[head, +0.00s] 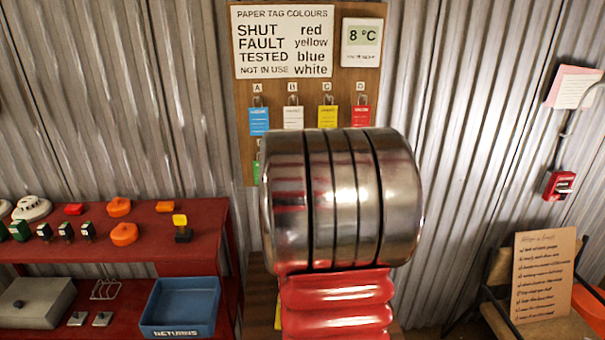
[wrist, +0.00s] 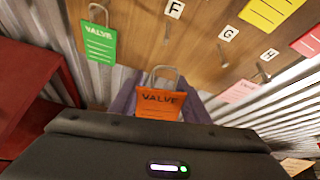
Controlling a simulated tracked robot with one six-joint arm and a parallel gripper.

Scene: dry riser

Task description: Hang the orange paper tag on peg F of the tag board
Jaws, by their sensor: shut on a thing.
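The orange paper tag (wrist: 160,105), printed VALVE, is between the fingers of my gripper (wrist: 160,92) in the wrist view. My gripper is shut on it, and its wire loop stands up above the fingers. The wooden tag board (wrist: 135,25) is in front of it. The F label (wrist: 174,8) is at the top, with a bare peg (wrist: 167,34) below it. The tag's loop shows below that peg in the picture; the gap in depth is hard to judge. In the head view my arm hides the lower part of the board (head: 245,140) and my gripper.
A green tag (wrist: 99,43) hangs left of peg F. The G label (wrist: 228,33) and H label (wrist: 268,54) are to its right; a pink tag (wrist: 240,90) hangs near H. Yellow (wrist: 270,10) and red tags hang above. A red shelf (head: 100,230) stands left.

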